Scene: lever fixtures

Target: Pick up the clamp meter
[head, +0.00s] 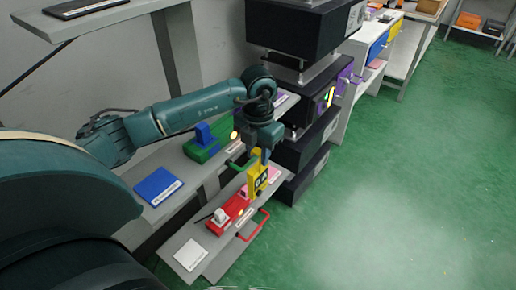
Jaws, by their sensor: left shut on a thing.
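The clamp meter (257,181) looks like a small yellow body with dark markings. It hangs upright below my left gripper (259,153), in front of the grey shelves. My left gripper points down and is shut on the top of the yellow meter. The fingertips are small and partly merge with the meter in the picture. My right gripper is not in view.
A red fixture with a white knob (220,216) and a red handle (254,226) stand on the lower shelf (205,235). A green and blue fixture (205,139) and a blue plate (158,186) are on the upper shelf. Black cabinets (296,30) stand behind. Green floor (400,190) is clear at right.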

